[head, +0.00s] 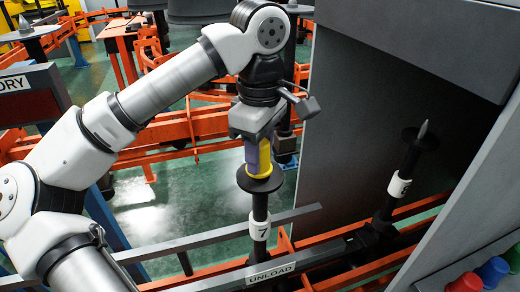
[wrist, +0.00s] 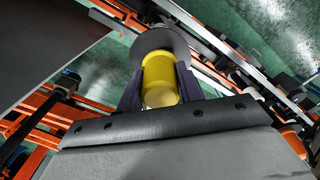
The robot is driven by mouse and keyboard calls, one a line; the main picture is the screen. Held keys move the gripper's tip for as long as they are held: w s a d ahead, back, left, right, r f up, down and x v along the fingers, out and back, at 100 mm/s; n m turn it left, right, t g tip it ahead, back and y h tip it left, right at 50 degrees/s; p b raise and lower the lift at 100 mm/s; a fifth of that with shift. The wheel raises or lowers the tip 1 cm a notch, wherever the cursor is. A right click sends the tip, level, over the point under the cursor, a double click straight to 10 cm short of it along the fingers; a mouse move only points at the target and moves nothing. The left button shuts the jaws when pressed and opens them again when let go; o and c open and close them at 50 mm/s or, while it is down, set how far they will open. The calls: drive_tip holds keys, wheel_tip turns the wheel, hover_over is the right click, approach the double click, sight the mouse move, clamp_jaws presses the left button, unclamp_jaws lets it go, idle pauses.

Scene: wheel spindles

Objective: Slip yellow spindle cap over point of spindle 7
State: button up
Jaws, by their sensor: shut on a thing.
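The yellow spindle cap (head: 265,160) is upright between the fingers of my gripper (head: 257,155), which is shut on it. Its flared lower end appears at or just above the dark round disc (head: 260,186) of spindle 7 (head: 260,230), which carries a white label "7". The spindle's point is hidden, so the cap appears to be around it. In the wrist view the cap (wrist: 160,78) is between the two dark fingers, with the disc (wrist: 162,38) directly beyond it. Whether the cap touches the disc I cannot tell.
Another spindle (head: 400,185), with a bare grey point, stands to the right inside a grey enclosure (head: 352,130). A rail marked "UNLOAD" (head: 271,273) runs in front. Red, blue and green caps (head: 490,272) are at lower right. Orange rails (head: 185,155) lie behind.

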drive_tip(key=shift+f+b, duration=0.4)
drive_tip(key=shift+f, duration=0.15)
idle(0.4)
drive_tip(key=o, duration=1)
drive_tip(key=shift+o, duration=0.2)
wheel_tip(320, 180, up, 14)
drive_tip(key=shift+p, duration=0.35)
drive_tip(key=shift+f, duration=0.1)
